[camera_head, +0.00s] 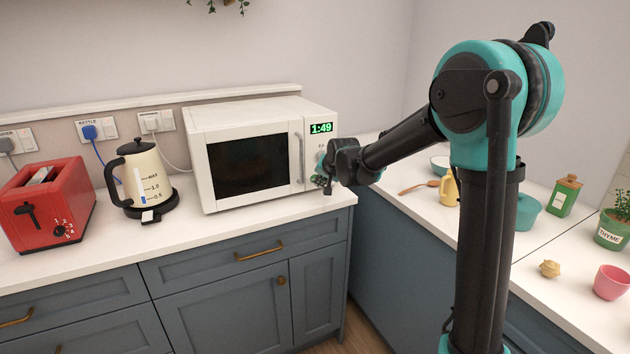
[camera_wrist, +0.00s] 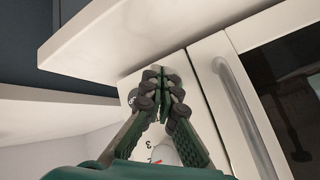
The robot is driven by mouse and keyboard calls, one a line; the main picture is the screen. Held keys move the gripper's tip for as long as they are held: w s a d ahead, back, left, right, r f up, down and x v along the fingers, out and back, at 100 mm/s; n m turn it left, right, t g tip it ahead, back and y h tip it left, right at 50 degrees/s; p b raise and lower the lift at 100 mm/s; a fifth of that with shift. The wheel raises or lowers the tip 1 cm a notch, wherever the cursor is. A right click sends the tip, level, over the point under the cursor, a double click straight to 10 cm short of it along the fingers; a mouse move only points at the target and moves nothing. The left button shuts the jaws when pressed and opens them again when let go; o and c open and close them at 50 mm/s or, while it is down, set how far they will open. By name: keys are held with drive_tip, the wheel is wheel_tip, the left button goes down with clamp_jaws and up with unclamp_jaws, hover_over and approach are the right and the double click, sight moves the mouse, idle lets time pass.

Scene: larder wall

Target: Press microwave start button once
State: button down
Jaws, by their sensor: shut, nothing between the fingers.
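The white microwave (camera_head: 245,113) stands on the counter with its door shut and a green display (camera_head: 321,128) reading 1:49. In the head view my gripper (camera_head: 322,181) is at the lower part of its control panel, and my wrist hides much of that panel. In the wrist view my gripper (camera_wrist: 163,80) is shut and empty, its fingertips together in front of the white panel, beside the door handle (camera_wrist: 240,105). A dial with markings is partly hidden behind the fingers. I cannot make out the start button, or whether the fingertips touch the panel.
A cream kettle (camera_head: 145,172) and a red toaster (camera_head: 48,205) stand left of the microwave. The right counter holds a yellow mug (camera_head: 449,190), a teal pot (camera_head: 527,212), a green canister (camera_head: 564,197), a pink cup (camera_head: 611,282) and a thyme pot (camera_head: 612,232).

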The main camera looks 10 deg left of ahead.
drive_tip(key=shift+s, duration=0.1)
drive_tip(key=shift+s+d, duration=0.7)
drive_tip(key=shift+s, duration=0.3)
drive_tip(key=shift+s+d, duration=0.7)
drive_tip(key=shift+s, duration=0.3)
drive_tip(key=s+d+f+g+h, duration=0.1)
drive_tip(key=s+d+f, duration=0.2)
drive_tip(key=s+d, duration=0.5)
drive_tip(key=s+d+f+h, duration=0.1)
drive_tip(key=s+d+f, duration=0.2)
drive_tip(key=s+d, duration=0.5)
drive_tip(key=s+d+f+n+g+h, duration=0.1)
drive_tip(key=s+d+f, duration=0.2)
drive_tip(key=s+d, duration=0.3)
drive_tip(key=s+d+f+g+h, duration=0.1)
drive_tip(key=s+d+f, duration=0.3)
drive_tip(key=s, duration=0.5)
drive_tip(key=shift+s+d+f+n+g, duration=0.3)
drive_tip(key=shift+s+d+n, duration=0.1)
drive_tip(key=shift+d, duration=0.7)
